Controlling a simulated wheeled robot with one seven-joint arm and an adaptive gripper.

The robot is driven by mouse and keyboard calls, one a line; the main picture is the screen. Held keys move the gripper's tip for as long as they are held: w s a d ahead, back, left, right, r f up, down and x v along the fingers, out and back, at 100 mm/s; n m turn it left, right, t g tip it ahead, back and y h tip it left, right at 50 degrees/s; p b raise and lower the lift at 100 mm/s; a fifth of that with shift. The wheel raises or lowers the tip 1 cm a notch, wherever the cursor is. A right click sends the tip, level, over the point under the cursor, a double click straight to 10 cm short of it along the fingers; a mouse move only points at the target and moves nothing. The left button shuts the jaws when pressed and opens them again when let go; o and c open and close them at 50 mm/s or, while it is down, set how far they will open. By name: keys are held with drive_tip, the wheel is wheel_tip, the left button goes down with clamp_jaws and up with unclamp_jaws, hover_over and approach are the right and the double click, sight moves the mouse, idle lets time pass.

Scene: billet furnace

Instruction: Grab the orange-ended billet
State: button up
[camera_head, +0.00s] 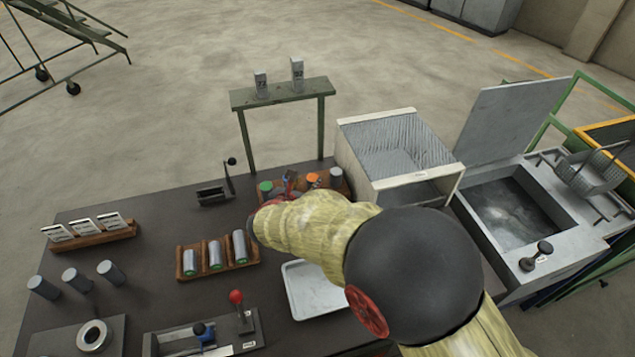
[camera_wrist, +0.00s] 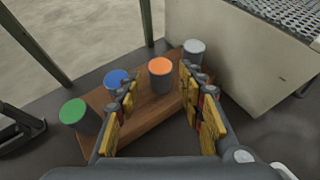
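The orange-ended billet (camera_wrist: 160,75) stands upright on a wooden rack. In the wrist view it shows between my gripper's two fingers, ahead of the tips. It also shows in the head view (camera_head: 312,179), just past my arm. My gripper (camera_wrist: 160,95) is open and empty, with yellow-padded fingers on either side of the wooden rack (camera_wrist: 150,125). A blue-ended billet (camera_wrist: 117,79) is left of the orange one, partly behind the left finger. A green-ended billet (camera_wrist: 75,113) stands at the rack's left end, and a plain grey one (camera_wrist: 193,53) at its right end.
A light box-shaped furnace (camera_wrist: 225,60) stands close to the right of the rack. A green frame (camera_head: 285,97) rises behind it. Front left, a wooden tray (camera_head: 220,266) holds billets, with a white tray (camera_head: 300,311) beside it. A lever device (camera_head: 214,193) stands left.

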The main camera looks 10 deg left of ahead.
sight(311, 180)
drive_tip(key=b+x, duration=0.2)
drive_tip(key=x, duration=0.5)
drive_tip(key=shift+f, duration=0.15)
drive_tip(key=shift+c, duration=0.5)
clamp_jaws()
